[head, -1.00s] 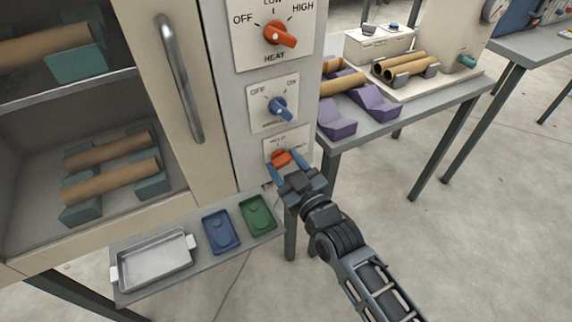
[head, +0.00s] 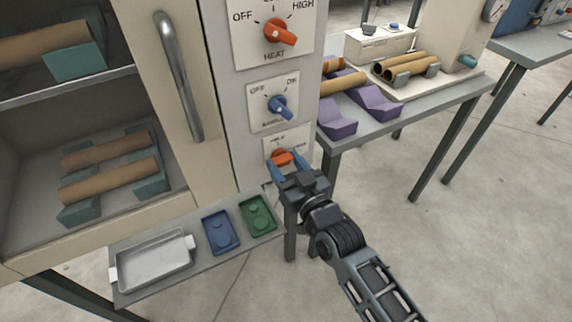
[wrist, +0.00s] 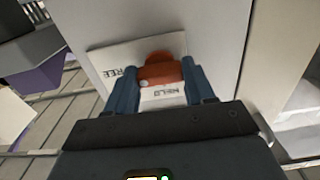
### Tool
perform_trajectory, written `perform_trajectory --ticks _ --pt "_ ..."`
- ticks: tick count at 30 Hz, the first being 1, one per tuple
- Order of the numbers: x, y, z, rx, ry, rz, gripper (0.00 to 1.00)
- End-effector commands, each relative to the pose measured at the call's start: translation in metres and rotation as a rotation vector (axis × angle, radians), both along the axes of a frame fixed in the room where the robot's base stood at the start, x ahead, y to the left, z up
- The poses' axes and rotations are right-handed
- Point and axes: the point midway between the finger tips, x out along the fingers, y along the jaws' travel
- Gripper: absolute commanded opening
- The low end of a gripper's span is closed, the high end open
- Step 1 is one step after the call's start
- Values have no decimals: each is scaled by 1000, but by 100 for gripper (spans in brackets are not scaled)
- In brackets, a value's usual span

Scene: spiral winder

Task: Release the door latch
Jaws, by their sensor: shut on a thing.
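The door latch is a small orange-red knob (head: 281,157) on a white label plate (head: 299,146), lowest of the knobs on the oven's grey control panel. My gripper (head: 286,163) is at the panel with its blue fingers on either side of the knob, shut on it. In the wrist view the knob (wrist: 160,69) sits between both fingers (wrist: 163,80). The plate (wrist: 104,54) there reads FREE and HELD. The fingers hide part of the knob and plate, so its exact pointing is hard to tell.
Above are a blue knob (head: 279,106) and an orange heat knob (head: 279,32). The glazed door with its handle (head: 178,77) is left. A shelf below holds a metal tray (head: 153,262), a blue tray (head: 220,232) and a green tray (head: 257,215). A bench (head: 392,125) stands right.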

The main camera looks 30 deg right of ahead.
Motion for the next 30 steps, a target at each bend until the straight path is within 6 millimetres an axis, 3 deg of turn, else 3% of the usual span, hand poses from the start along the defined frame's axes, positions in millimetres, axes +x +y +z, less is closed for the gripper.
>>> perform_trajectory --ticks 1,2,9,20,30 --pt "0 0 0 3 0 -1 23" --pt "0 0 0 3 0 0 54" --pt "0 0 0 1 0 0 77" --pt "-7 0 -1 0 2 0 79" --pt "-57 0 -2 1 2 1 79"
